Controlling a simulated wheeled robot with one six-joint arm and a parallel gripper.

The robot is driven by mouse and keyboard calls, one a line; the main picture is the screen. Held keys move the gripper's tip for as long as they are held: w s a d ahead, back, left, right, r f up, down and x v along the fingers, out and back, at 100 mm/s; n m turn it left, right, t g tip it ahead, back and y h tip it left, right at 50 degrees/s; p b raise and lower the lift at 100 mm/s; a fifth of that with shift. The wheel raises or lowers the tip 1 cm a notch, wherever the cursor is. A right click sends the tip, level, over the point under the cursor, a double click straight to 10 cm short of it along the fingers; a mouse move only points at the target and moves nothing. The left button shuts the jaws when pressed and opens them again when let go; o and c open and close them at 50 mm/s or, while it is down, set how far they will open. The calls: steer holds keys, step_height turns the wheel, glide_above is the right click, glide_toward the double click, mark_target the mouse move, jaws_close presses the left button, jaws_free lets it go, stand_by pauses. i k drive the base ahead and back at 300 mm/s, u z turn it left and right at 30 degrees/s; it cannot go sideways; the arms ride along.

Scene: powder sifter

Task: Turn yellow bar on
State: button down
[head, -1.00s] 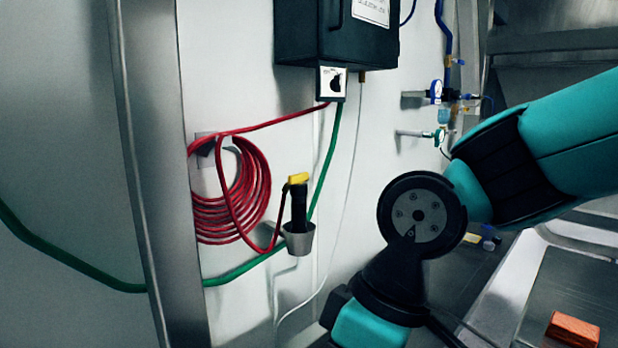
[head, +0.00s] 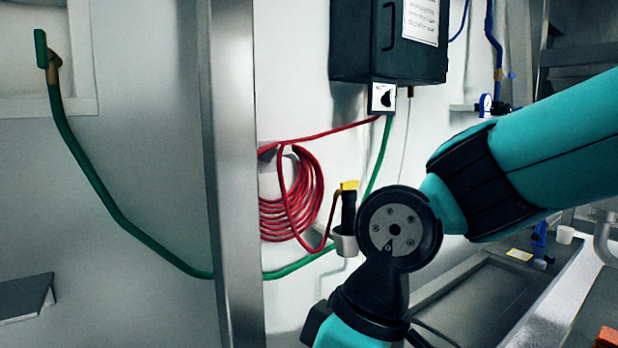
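A small yellow bar (head: 349,185) sits on top of a black cylindrical handle (head: 348,211). The handle stands in a grey cup-shaped holder (head: 344,242) on the white wall, just left of my arm's round joint. My teal and black arm crosses the right side and bottom of the view. My gripper is out of view.
A coiled red hose (head: 290,208) hangs on the wall. A steel post (head: 236,180) stands left of it. A black box (head: 388,42) with a switch (head: 383,98) is above. A green hose (head: 110,210) runs along the wall. An orange block (head: 608,338) is at lower right.

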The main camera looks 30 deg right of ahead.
mark_target(350, 184)
steer(key=z, duration=0.05)
steer(key=i, duration=0.85)
steer(key=z, duration=0.45)
